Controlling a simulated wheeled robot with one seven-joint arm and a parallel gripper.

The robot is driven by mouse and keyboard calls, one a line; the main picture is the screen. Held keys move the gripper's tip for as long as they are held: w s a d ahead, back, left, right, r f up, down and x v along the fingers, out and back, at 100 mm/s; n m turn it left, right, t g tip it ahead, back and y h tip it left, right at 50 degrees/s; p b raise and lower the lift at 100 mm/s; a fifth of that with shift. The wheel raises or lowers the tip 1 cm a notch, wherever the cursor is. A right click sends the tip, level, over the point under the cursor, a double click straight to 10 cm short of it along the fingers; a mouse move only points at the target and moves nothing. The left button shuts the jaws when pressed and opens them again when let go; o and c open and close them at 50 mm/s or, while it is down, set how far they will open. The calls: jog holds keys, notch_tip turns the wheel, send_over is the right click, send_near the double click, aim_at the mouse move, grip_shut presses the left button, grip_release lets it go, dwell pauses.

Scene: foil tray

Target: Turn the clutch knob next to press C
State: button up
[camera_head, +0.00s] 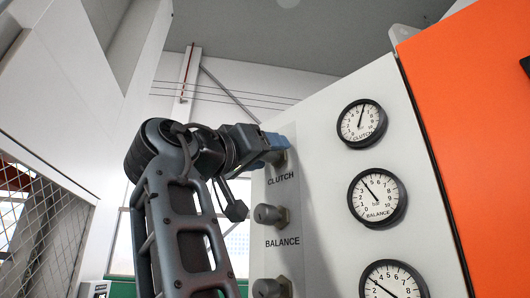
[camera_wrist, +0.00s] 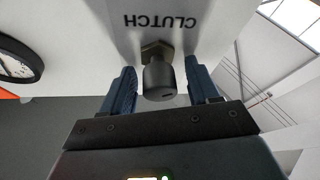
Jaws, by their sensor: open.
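The clutch knob (camera_wrist: 159,80) is a dark grey cylinder on a hex base, under the upside-down CLUTCH label in the wrist view. My gripper (camera_wrist: 161,88) is open, with one blue finger on each side of the knob and a visible gap at both sides. In the head view my gripper (camera_head: 276,143) is at the panel just above the CLUTCH label, and its blue fingers mostly hide the clutch knob. The clutch gauge (camera_head: 361,123) is at the upper right, its needle pointing near the top. No press C marking is readable.
The balance knob (camera_head: 270,215) and another knob (camera_head: 271,288) sit below on the same light panel (camera_head: 330,215). The balance gauge (camera_head: 377,197) and a lower gauge (camera_head: 393,282) are to the right. An orange panel (camera_head: 475,120) borders the right. A mesh fence (camera_head: 45,220) stands at left.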

jog(key=b+v, duration=0.2)
jog(key=v, duration=0.6)
dwell(2.6)
